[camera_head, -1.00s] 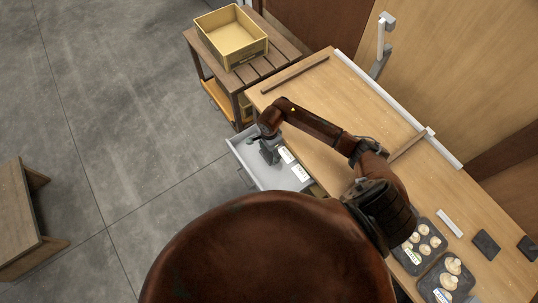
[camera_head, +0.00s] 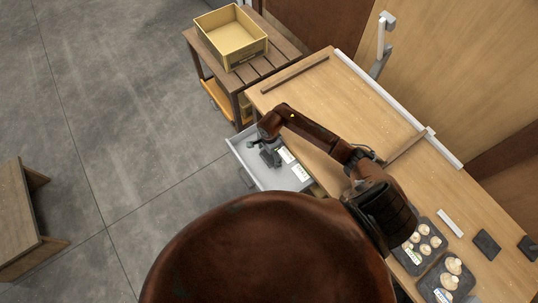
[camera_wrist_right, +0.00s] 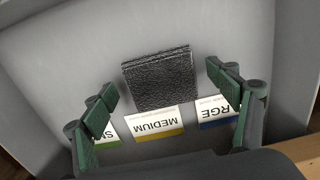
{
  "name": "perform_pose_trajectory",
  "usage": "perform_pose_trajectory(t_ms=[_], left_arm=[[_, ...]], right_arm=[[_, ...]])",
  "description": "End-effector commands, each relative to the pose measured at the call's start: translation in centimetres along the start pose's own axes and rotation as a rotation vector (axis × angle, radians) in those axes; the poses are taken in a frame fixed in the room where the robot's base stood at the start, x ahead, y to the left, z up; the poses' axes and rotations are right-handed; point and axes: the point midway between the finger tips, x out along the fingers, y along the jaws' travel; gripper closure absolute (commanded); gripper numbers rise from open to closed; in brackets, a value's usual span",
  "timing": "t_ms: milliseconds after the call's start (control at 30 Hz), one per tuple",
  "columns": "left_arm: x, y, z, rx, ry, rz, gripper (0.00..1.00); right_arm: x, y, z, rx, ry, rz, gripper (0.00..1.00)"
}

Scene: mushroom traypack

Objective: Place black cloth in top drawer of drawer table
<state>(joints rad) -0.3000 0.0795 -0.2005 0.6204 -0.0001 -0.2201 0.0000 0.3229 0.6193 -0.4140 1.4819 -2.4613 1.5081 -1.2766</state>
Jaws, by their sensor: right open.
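The black cloth (camera_wrist_right: 160,79) is a folded, textured dark square lying on the floor of the open drawer (camera_wrist_right: 95,50), as the right wrist view shows. The grey drawer also shows in the head view (camera_head: 262,178), pulled out from the table's left side. My right gripper (camera_wrist_right: 168,88) is open over the drawer, its green-padded fingers apart on either side of the cloth and not closed on it. In the head view the right gripper (camera_head: 266,156) is inside the drawer's outline, and the cloth there is hidden or too small to tell. My left gripper is not in view.
Small, medium (camera_wrist_right: 154,124) and large label cards lie in the drawer beside the cloth. The wooden table (camera_head: 300,95) holds mushroom trays (camera_head: 447,262) and dark square pads (camera_head: 487,244) at the right. A yellow box (camera_head: 232,38) stands on a slatted side table.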

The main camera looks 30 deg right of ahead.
Motion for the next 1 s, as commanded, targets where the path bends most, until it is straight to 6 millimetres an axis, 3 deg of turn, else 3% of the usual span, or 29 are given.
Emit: perform_pose_trajectory(t_ms=[200,333,700,1000], left_arm=[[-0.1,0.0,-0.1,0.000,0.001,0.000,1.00],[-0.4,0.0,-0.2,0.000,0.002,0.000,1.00],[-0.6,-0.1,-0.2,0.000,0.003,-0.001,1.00],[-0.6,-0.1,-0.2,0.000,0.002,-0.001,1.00]], right_arm=[[-0.2,0.0,0.1,0.000,-0.001,0.000,0.19],[-1.3,-0.1,-0.1,-0.002,0.002,-0.003,0.19],[-8.8,-0.1,-0.1,-0.002,0.003,-0.003,0.19],[-12.1,0.0,0.0,0.000,0.001,0.000,0.19]])
